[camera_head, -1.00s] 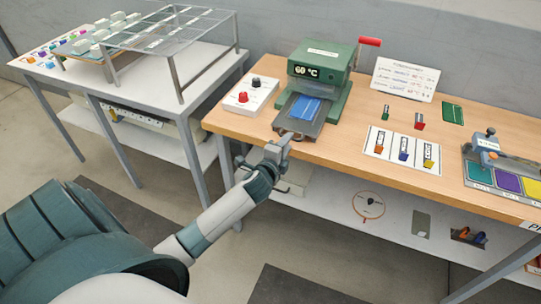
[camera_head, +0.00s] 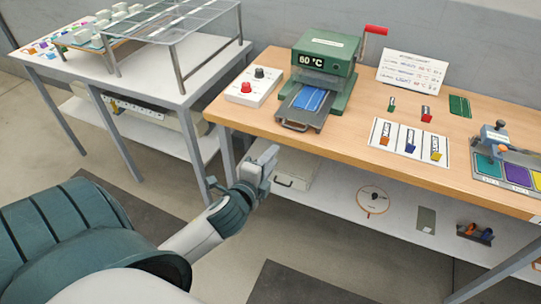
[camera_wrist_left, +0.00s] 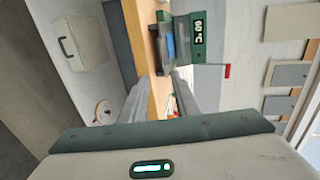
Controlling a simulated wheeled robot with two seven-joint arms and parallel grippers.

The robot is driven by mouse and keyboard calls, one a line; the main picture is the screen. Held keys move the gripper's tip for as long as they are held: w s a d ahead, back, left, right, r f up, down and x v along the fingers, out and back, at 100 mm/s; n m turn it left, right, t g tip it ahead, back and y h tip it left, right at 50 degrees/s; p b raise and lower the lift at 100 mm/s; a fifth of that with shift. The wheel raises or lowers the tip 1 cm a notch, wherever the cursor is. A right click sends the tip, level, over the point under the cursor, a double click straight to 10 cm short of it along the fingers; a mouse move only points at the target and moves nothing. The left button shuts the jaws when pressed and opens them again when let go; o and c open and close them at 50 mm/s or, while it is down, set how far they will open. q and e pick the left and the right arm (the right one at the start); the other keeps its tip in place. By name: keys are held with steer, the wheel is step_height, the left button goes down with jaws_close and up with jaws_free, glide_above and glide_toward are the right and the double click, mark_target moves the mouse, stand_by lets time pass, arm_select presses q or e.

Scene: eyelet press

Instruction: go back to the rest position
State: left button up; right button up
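My left gripper (camera_head: 264,160) is in front of the workbench's left front edge, below the tabletop height in the head view, clear of the press. In the left wrist view its two fingers (camera_wrist_left: 160,90) stand apart with nothing between them. The green press (camera_head: 325,62) reads 60 °C and has a red lever at its right; it also shows in the left wrist view (camera_wrist_left: 190,40). Its grey tray (camera_head: 298,117) sticks out at the front, with a blue piece (camera_head: 312,98) on it. My right gripper is out of view.
The wooden bench edge (camera_head: 360,166) is close to my left gripper. A switch box (camera_head: 252,86) stands left of the press. A shelf (camera_head: 330,198) lies below, holding a white box (camera_head: 297,178). A white table (camera_head: 190,90) with a rack stands left. The floor between is free.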

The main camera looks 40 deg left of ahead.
arm_select(q)
steer(key=shift+f, duration=0.1)
stand_by(0.6)
step_height(320, 180, down, 25)
steer(key=s+n+g+h+b, duration=0.1)
steer(key=s+n+g, duration=0.2)
steer(key=g, duration=0.1)
steer(key=s+d+f+n+g, duration=0.1)
steer(key=s+f, duration=0.2)
steer(key=f, duration=0.3)
steer(key=s+d+f+n+g+h, duration=0.1)
steer(key=s+f+g, duration=0.15)
steer(key=f, duration=0.35)
steer(key=s+f+n, duration=0.1)
steer(key=s+f, duration=0.2)
steer(key=f, duration=0.3)
steer(key=s+d+f+n+g, duration=0.2)
steer(key=s+f, duration=0.5)
steer(key=s, duration=0.4)
steer(key=s+d+f+n+g+h+b, duration=0.1)
steer(key=s+d+f+n+g, duration=0.1)
steer(key=s+f, duration=0.6)
steer(key=s+d+f+n+g+b, duration=0.1)
steer(key=s+d+f, duration=0.3)
steer(key=s, duration=1.1)
step_height(320, 180, down, 4)
steer(key=shift+d+r+n+g+h, duration=0.3)
steer(key=shift+n+g+h, duration=0.1)
steer(key=shift+n+g, duration=0.5)
steer(key=shift+w, duration=0.1)
